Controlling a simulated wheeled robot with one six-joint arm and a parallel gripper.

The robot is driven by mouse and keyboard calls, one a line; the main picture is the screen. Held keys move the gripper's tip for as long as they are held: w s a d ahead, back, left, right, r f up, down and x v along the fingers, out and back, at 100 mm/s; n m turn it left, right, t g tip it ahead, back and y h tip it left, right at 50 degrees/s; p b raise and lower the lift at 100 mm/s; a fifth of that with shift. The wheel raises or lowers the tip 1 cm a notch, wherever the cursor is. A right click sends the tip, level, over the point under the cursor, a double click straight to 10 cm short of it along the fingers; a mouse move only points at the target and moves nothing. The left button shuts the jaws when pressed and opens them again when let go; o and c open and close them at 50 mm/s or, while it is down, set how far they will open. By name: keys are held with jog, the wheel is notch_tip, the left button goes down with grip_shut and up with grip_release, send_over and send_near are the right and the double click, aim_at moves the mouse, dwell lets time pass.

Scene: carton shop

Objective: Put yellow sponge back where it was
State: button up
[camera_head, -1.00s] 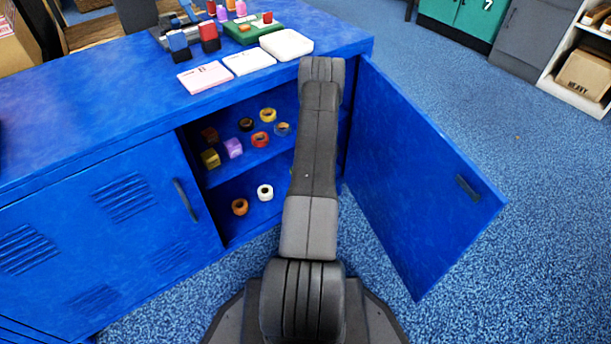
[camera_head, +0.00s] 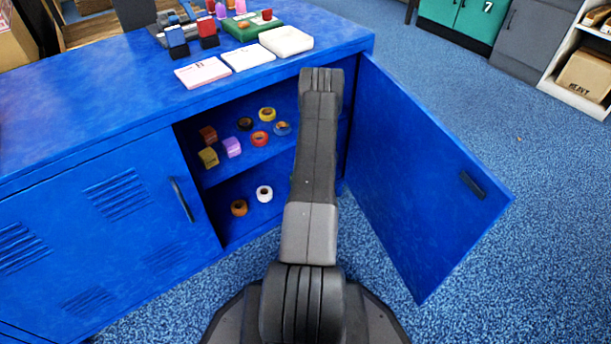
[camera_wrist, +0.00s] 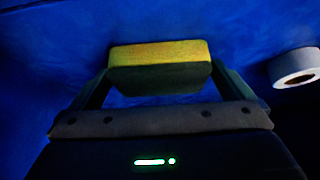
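A yellow sponge (camera_wrist: 160,53) shows in the wrist view, its top face lit and its near side dark. My gripper (camera_wrist: 162,75) has a finger at each end of it and is shut on it. Blue cabinet surfaces lie behind and around it. I cannot tell whether the sponge touches a surface. In the head view, my arm hides the gripper and the sponge. The arm reaches toward the open blue cabinet (camera_head: 140,200), which has two visible shelf levels.
The upper level holds tape rolls, including a red one (camera_head: 260,139), and yellow (camera_head: 208,157), purple (camera_head: 232,147) and brown (camera_head: 208,134) blocks. Below are orange (camera_head: 239,207) and white (camera_head: 264,193) rolls; a white roll (camera_wrist: 296,67) is right of the gripper. The open door (camera_head: 420,190) stands right.

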jog(key=shift+r, duration=0.15)
jog(key=p+v, duration=0.4)
jog(key=v, duration=0.8)
jog(key=shift+p, duration=0.35)
